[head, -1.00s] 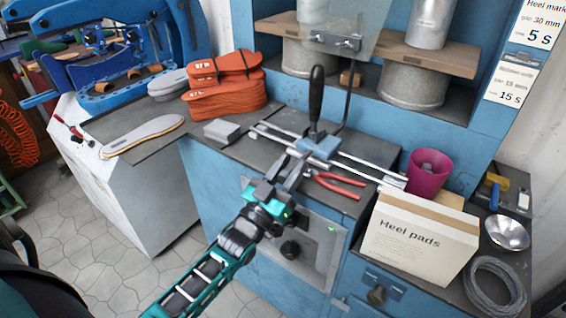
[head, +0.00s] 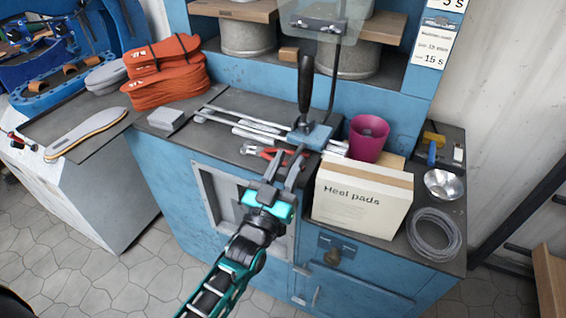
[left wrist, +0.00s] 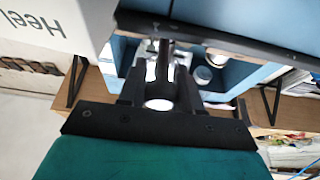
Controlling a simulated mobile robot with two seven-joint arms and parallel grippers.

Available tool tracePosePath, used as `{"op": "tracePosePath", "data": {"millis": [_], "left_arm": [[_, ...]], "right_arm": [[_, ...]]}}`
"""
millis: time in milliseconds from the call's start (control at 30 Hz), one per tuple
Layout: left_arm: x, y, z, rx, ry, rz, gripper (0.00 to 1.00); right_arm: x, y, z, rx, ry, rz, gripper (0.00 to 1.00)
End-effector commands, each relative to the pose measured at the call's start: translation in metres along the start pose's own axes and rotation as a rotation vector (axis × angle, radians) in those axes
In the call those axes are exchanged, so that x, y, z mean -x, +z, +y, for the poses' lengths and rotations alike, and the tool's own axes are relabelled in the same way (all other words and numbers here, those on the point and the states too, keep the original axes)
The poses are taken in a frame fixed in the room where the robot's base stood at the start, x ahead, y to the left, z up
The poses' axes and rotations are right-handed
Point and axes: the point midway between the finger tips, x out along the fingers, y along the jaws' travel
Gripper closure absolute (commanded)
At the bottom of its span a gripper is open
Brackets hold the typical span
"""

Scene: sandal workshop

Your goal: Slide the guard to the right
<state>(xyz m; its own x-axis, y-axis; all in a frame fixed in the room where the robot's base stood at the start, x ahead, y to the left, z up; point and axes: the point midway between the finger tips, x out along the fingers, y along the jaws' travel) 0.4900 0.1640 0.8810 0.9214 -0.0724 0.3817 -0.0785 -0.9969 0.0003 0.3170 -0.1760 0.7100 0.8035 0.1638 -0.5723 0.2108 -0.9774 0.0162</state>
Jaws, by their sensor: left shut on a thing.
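The guard (head: 314,137) is a blue sliding block with a tall black handle (head: 305,88) and a thin post carrying a clear plate (head: 320,22). Its block sits near the right end of two metal rails (head: 225,118) on the dark bench top. My left gripper (head: 285,163) is at the front of the block, shut on the guard; the exact grip spot is hard to see. In the left wrist view its fingers (left wrist: 162,88) are close together around a narrow piece. My right gripper is not in view.
Red-handled pliers (head: 268,152) lie beside my left fingers. A Heel pads box (head: 362,203) and a magenta cup (head: 368,138) stand close on the right. A grey block (head: 166,119) lies near the rails' left end. Orange soles (head: 165,75) are stacked further left.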

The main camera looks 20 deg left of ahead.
Motion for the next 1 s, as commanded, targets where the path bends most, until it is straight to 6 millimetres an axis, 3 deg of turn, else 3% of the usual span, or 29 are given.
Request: {"op": "tracePosePath", "data": {"millis": [200,233,433,767,1000], "left_arm": [[0.000,-0.001,0.001,0.000,0.001,0.003,1.00],[0.000,-0.001,0.000,0.000,0.001,0.003,0.63],[0.000,-0.001,0.000,0.000,0.000,0.002,0.44],[0.004,0.000,-0.001,0.000,0.000,0.000,0.43],[0.045,0.002,0.000,-0.001,0.001,-0.004,0.43]], "right_arm": [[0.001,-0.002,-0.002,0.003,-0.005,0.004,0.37],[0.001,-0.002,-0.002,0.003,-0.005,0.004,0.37],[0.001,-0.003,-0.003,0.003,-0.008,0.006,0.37],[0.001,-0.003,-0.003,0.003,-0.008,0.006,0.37],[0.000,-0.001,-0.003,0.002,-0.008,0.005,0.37]]}}
